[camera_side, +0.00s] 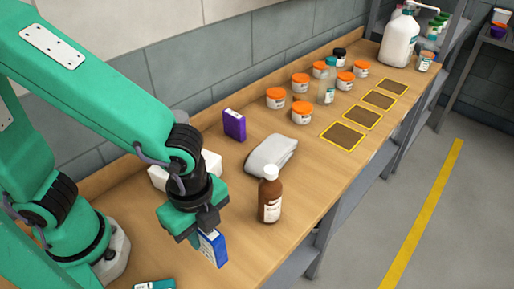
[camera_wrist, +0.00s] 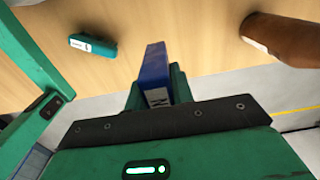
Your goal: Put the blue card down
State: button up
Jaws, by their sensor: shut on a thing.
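The blue card (camera_side: 213,248) is a small blue box-like piece with a white label, held upright in my gripper (camera_side: 205,226) in the side view. In the wrist view the blue card (camera_wrist: 155,75) stands between the fingers of my gripper (camera_wrist: 160,92), which are shut on it. The gripper is near the front edge of the wooden bench (camera_side: 180,253). I cannot tell whether the card's lower edge touches the bench.
A brown bottle (camera_side: 270,196) stands right of the gripper, with a grey pouch (camera_side: 271,155) behind it. A purple box (camera_side: 234,125) and several orange-lidded jars (camera_side: 302,113) stand farther back. A teal piece (camera_wrist: 93,44) lies nearby. Yellow-outlined dark patches (camera_side: 342,136) mark the bench's far part.

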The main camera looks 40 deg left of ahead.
jog(key=w+a+f, duration=0.2)
jog(key=w+f, duration=0.2)
jog(key=w, duration=0.2)
jog(key=shift+w+a, duration=0.25)
jog(key=shift+a, duration=0.05)
jog(key=shift+f, duration=0.15)
jog(key=shift+f, duration=1.95)
jog(key=shift+f, duration=0.1)
jog(key=o, duration=1)
jog(key=shift+r, duration=6.15)
